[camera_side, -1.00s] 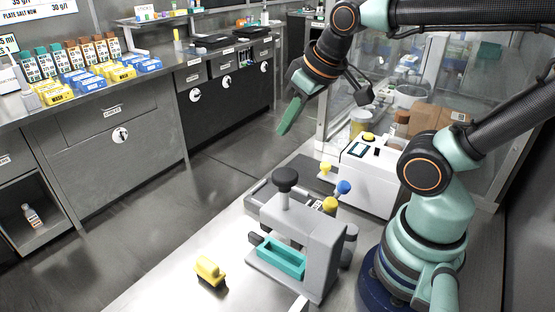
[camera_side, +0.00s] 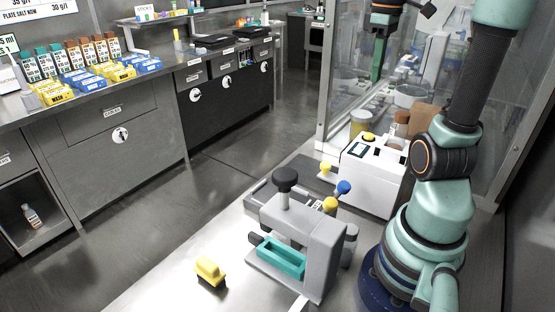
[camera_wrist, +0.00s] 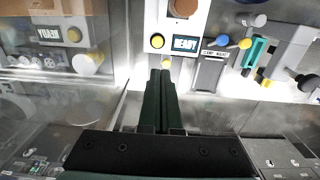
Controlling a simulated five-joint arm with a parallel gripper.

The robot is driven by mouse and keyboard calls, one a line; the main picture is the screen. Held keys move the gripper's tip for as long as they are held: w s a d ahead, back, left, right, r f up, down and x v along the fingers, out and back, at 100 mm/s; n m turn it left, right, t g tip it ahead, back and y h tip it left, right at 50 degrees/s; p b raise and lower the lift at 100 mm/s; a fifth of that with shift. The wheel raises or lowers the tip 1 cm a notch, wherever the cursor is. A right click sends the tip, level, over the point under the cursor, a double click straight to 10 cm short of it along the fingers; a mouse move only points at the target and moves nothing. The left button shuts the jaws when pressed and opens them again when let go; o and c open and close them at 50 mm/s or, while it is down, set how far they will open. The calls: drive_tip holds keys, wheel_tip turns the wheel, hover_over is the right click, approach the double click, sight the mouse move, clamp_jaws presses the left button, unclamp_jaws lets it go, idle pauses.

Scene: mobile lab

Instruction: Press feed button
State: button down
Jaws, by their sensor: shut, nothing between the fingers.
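My gripper (camera_side: 376,78) is at the top right of the side view, pointing down, high above the white machine (camera_side: 362,185). In the wrist view its dark green fingers (camera_wrist: 160,73) are shut together and empty. A yellow button (camera_side: 367,136) sits on top of the white machine; it also shows in the wrist view (camera_wrist: 157,41), beside a display reading READY (camera_wrist: 185,43). Another yellow button (camera_wrist: 74,35) is at upper left in the wrist view, beside a display that seems to read YEAST (camera_wrist: 49,34). No label FEED is readable. The fingers appear apart from both buttons.
A grey press (camera_side: 317,237) with a black knob and teal tray stands on the front bench. Yellow (camera_side: 330,204) and blue (camera_side: 344,187) knobs are beside it. A yellow block (camera_side: 209,271) lies at front. Glass panels (camera_side: 352,60) rise behind the white machine.

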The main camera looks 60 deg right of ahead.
sight(368, 135)
drive_tip(key=shift+s+d, duration=0.15)
wheel_tip(368, 135, down, 14)
drive_tip(key=shift+s+d, duration=0.15)
idle(0.7)
drive_tip(key=shift+f, duration=1.1)
wheel_tip(368, 135, up, 15)
drive_tip(key=shift+w, duration=0.3)
